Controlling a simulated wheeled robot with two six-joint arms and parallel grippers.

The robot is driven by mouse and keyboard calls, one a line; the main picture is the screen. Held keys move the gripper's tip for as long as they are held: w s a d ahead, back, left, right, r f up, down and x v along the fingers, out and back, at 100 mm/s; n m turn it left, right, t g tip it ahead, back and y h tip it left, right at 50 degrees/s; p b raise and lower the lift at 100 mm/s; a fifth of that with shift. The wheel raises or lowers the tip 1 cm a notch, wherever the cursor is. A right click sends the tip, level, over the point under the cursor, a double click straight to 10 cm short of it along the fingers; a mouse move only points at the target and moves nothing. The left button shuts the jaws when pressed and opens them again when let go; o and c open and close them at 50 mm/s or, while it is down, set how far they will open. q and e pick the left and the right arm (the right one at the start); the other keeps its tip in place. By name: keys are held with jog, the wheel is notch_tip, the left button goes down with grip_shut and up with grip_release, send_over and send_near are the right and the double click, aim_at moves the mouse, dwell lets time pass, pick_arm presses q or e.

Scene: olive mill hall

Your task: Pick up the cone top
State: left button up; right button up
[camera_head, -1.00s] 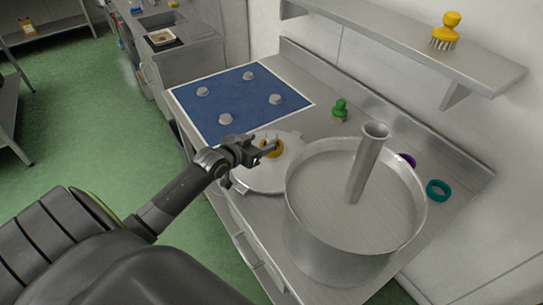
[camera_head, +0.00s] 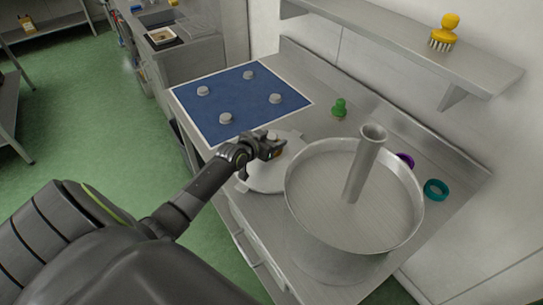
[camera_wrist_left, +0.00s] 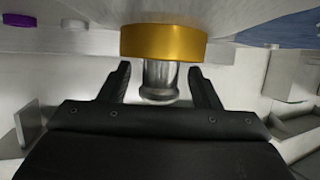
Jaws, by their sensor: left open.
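A gold-banded piece (camera_wrist_left: 163,42) with a shiny metal knob (camera_wrist_left: 160,80), which may be the cone top, fills the upper middle of the left wrist view. In the head view it is mostly hidden by my left gripper (camera_head: 273,147), above a round pale metal plate (camera_head: 262,180) on the counter. In the left wrist view my left gripper (camera_wrist_left: 160,70) is open, with one finger on each side of the knob. I see gaps between the fingers and the knob. My right gripper is not in view.
A large steel pan (camera_head: 305,240) with an upright tube (camera_head: 364,165) stands just right of the gripper. A blue mat (camera_head: 245,100) with several grey knobs lies behind. A green piece (camera_head: 339,108), a purple ring (camera_head: 405,160) and a teal ring (camera_head: 436,189) are by the wall.

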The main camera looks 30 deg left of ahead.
pick_arm(q)
grip_shut()
dwell(0.3)
dwell(1.0)
jog(key=shift+w+r, duration=0.15)
jog(key=shift+r, duration=0.05)
